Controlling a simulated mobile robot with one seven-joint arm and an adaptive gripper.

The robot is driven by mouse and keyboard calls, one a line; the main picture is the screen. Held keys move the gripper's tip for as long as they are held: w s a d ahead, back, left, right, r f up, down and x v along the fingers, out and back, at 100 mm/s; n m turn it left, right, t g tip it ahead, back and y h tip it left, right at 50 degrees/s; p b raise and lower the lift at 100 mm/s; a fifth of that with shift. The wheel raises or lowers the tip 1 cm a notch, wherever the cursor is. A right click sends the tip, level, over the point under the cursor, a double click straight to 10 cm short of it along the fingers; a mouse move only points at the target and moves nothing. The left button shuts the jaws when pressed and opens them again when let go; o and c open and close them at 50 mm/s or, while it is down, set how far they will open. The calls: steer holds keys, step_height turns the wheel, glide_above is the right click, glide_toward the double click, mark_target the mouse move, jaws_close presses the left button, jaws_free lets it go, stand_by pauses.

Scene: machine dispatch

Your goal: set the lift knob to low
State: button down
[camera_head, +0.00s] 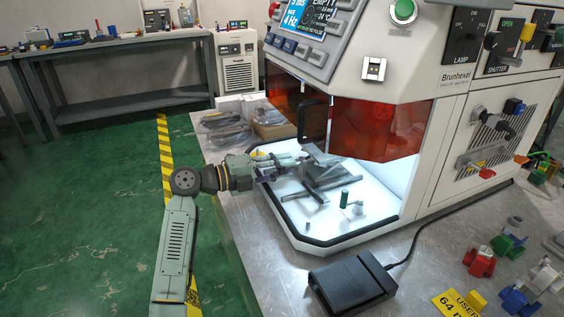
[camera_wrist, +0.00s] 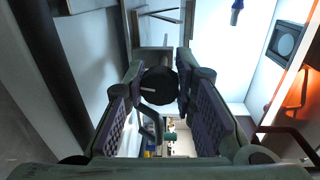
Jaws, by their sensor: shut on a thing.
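A round black knob (camera_wrist: 158,86) with a short white pointer line sits between my fingertips in the wrist view. Its pointer points to the left of that picture. I see no label on it, so I cannot read which setting it marks. My gripper (camera_wrist: 160,74) is shut on this knob, one finger on each side. In the head view my gripper (camera_head: 306,163) reaches into the machine's lit white work bay (camera_head: 375,205), below the orange shield. The knob cannot be made out there.
Grey bars (camera_head: 325,180) stand in the bay close to my gripper. A small green-topped handle (camera_head: 345,198) stands in front of them. The orange shield (camera_head: 375,128) hangs above. A black foot pedal (camera_head: 352,283) and several coloured parts lie on the metal table.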

steer(key=shift+r+n+p, duration=0.1)
steer(key=shift+n+p, duration=0.4)
steer(key=shift+n, duration=0.5)
steer(key=c, duration=1.3)
jaws_free()
